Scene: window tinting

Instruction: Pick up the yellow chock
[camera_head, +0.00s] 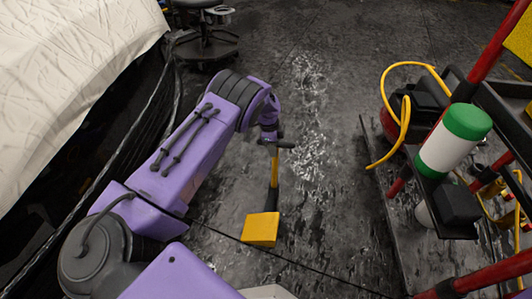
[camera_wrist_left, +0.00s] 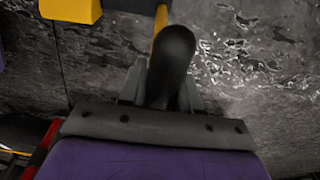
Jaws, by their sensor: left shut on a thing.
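The yellow chock (camera_head: 260,229) is a yellow block on a long yellow and black handle. In the head view it hangs or rests below my left gripper (camera_head: 275,143); whether the block touches the floor I cannot tell. The left gripper is shut on the black grip at the upper end of the handle. In the left wrist view the black grip (camera_wrist_left: 173,62) sits between the fingers of the left gripper (camera_wrist_left: 160,85), and part of the yellow block (camera_wrist_left: 70,9) shows at the top left. My right gripper is not in view.
A vehicle under a pale cover (camera_head: 70,60) stands at the left. A rolling chair base (camera_head: 207,43) is at the back. A red-framed cart (camera_head: 487,170) with a green and white container (camera_head: 453,140) and yellow hose (camera_head: 404,118) is at the right. Dark, wet-looking floor (camera_head: 330,170) between is clear.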

